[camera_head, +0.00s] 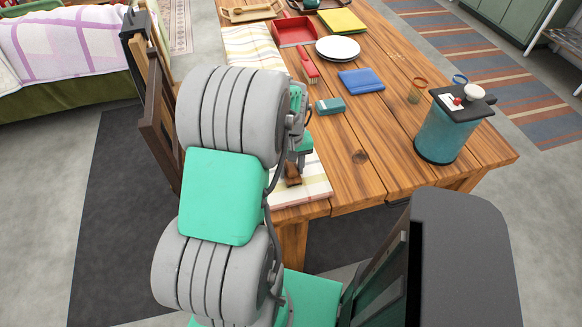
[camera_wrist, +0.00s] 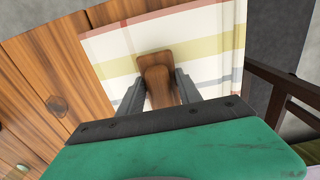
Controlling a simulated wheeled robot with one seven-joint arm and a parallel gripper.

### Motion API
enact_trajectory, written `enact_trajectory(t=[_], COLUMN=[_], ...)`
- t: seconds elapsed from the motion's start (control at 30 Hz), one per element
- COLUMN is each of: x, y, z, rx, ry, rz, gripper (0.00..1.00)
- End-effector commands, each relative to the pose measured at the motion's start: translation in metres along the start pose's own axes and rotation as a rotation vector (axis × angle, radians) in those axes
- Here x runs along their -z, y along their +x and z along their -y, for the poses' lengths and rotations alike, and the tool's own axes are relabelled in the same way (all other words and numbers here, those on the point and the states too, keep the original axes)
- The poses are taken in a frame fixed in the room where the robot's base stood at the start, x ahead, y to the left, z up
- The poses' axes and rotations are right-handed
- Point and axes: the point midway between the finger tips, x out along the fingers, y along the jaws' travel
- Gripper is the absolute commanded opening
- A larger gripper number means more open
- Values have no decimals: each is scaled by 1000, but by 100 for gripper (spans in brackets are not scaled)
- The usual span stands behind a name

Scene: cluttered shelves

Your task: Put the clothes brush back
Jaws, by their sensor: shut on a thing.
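A brown wooden piece, which looks like the clothes brush (camera_wrist: 157,72), is between the two fingers of my gripper (camera_wrist: 160,78) in the wrist view. My gripper is shut on it. In the head view the brush (camera_head: 292,175) shows small below my gripper (camera_head: 296,160), partly hidden by my arm. It is over the near end of a striped cloth runner (camera_head: 316,186), which also shows in the wrist view (camera_wrist: 218,60). I cannot tell whether the brush touches the cloth. Its bristles are not visible.
The wooden table (camera_head: 365,150) holds a teal block (camera_head: 330,106), a red brush-like item (camera_head: 308,66), a blue cloth (camera_head: 361,80), white plates (camera_head: 338,48), a red tray (camera_head: 294,31) and a teal canister (camera_head: 443,132). A dark wooden frame (camera_head: 158,125) stands left of the table.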

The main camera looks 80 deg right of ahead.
Motion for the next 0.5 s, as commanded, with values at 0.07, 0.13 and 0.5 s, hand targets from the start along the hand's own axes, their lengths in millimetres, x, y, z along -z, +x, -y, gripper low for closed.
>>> enact_trajectory(t=[0.07,0.13,0.5], x=[0,0,0], y=[-1,-1,2], z=[0,0,0], rx=[-1,0,0], ry=[0,0,0], rz=[-1,-1,0], gripper=[0,0,61])
